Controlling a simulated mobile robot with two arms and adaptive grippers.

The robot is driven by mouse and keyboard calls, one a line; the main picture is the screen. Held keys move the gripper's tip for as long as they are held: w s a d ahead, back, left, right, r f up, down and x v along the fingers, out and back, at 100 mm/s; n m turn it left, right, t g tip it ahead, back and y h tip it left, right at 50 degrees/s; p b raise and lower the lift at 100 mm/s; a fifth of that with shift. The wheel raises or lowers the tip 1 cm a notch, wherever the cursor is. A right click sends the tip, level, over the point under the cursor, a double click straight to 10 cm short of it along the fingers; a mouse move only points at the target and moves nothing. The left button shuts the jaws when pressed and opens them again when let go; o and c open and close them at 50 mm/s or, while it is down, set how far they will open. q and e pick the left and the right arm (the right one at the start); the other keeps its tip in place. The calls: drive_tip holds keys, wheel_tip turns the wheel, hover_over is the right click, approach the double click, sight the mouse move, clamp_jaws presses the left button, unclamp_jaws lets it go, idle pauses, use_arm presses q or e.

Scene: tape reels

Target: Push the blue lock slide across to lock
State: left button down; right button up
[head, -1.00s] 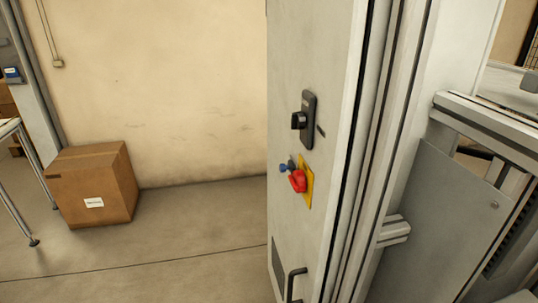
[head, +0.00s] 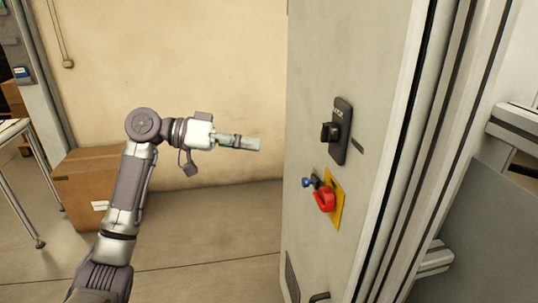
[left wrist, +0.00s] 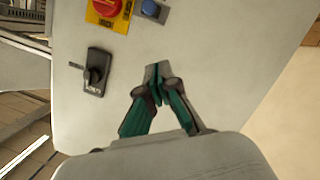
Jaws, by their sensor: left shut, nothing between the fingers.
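The blue lock slide (head: 307,182) is a small blue knob on a dark stem. It sits just left of a red rotary switch (head: 324,199) on a yellow plate (head: 337,203), on the grey cabinet door. In the left wrist view the blue knob (left wrist: 150,9) is at the top, right of the red switch (left wrist: 108,7). My left gripper (head: 258,144) is shut and empty, in front of the door, up and left of the blue knob and apart from it. In the left wrist view its closed fingertips (left wrist: 157,68) point toward the door, below the knob. My right gripper is not in view.
A black latch handle (head: 332,132) sticks out of the door above the switch; it also shows in the left wrist view (left wrist: 94,72). A lower door handle (head: 319,297) is at the bottom edge. A cardboard box (head: 85,190) stands by the wall behind my arm.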

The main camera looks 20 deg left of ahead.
use_arm(q)
drive_tip(key=p, duration=0.4)
approach(317, 172)
drive_tip(key=w+d+r, duration=0.1)
drive_tip(key=w, duration=0.1)
drive_tip(key=w+d+r, duration=0.1)
drive_tip(key=w, duration=0.1)
drive_tip(key=shift+d+r, duration=0.35)
drive_tip(key=f, duration=0.1)
drive_tip(key=s+d+f+p, duration=0.1)
drive_tip(key=f, duration=0.1)
drive_tip(key=shift+s+d, duration=0.15)
drive_tip(key=shift+s, duration=0.05)
drive_tip(key=shift+s+f, duration=0.3)
drive_tip(key=shift+w+d+f, duration=0.1)
